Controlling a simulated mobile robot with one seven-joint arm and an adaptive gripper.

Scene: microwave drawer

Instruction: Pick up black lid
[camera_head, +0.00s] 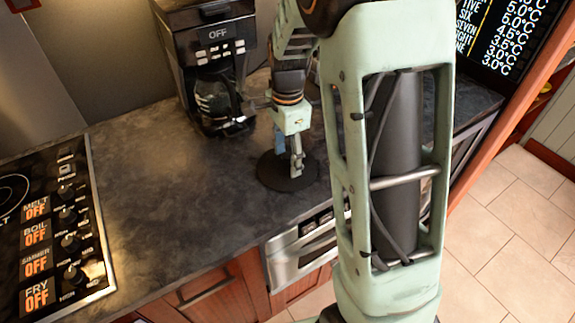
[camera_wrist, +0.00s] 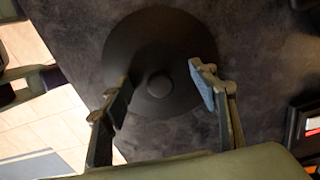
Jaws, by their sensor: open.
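The black lid (camera_head: 268,172) is a flat round disc lying on the dark countertop, right of the coffee maker. In the wrist view the lid (camera_wrist: 150,45) shows with a small round knob (camera_wrist: 159,85) at its centre. My gripper (camera_head: 296,168) is over the lid, pointing down. In the wrist view my gripper (camera_wrist: 158,83) is open, with one finger on each side of the knob. The fingers look apart from the knob. I cannot tell exactly how high the fingertips are above the lid.
A black coffee maker (camera_head: 212,65) stands behind and left of the lid. A stove panel with knobs (camera_head: 65,225) is at the far left. The countertop (camera_head: 165,190) between them is clear. A steel drawer appliance (camera_head: 300,255) sits below the counter's front edge.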

